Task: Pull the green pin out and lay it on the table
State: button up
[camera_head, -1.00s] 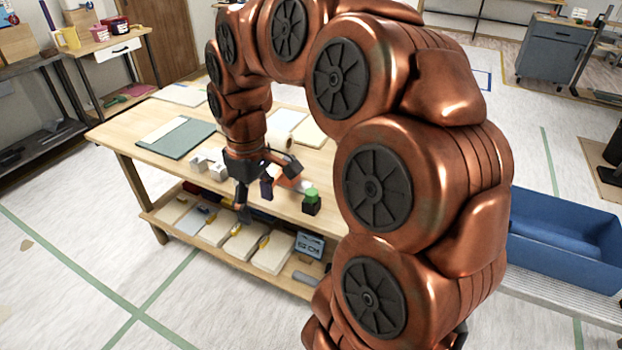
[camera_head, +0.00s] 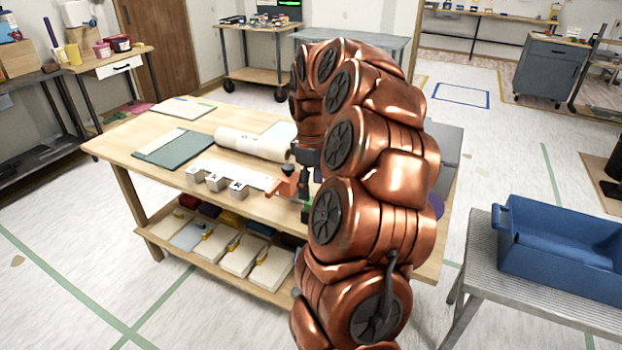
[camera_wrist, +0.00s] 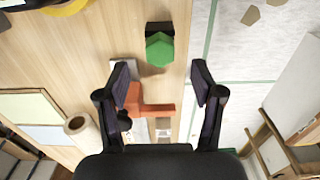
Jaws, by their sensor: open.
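The green pin (camera_wrist: 159,50) shows a six-sided green head in the wrist view. It stands in a small black block (camera_wrist: 158,28) on the wooden table (camera_wrist: 100,45). In the head view only a bit of the green pin (camera_head: 307,209) shows beside my arm. My gripper (camera_wrist: 161,72) is open and empty, its two fingers spread wide. In the wrist view the pin's head lies beyond the fingertips, roughly centred between them. I cannot tell the exact height gap. In the head view my arm hides most of my gripper.
An orange object (camera_wrist: 145,103) sits on the table close to the pin; it also shows in the head view (camera_head: 284,187). Small grey blocks (camera_head: 215,183), a white roll (camera_head: 255,144) and a green mat (camera_head: 175,143) lie further left. A blue bin (camera_head: 560,245) stands right.

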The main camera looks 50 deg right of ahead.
aim_at(311, 200)
notch_tip(311, 200, down, 6)
jog(key=shift+r, duration=0.1)
jog(key=shift+c, duration=0.2)
grip_shut()
dwell(0.8)
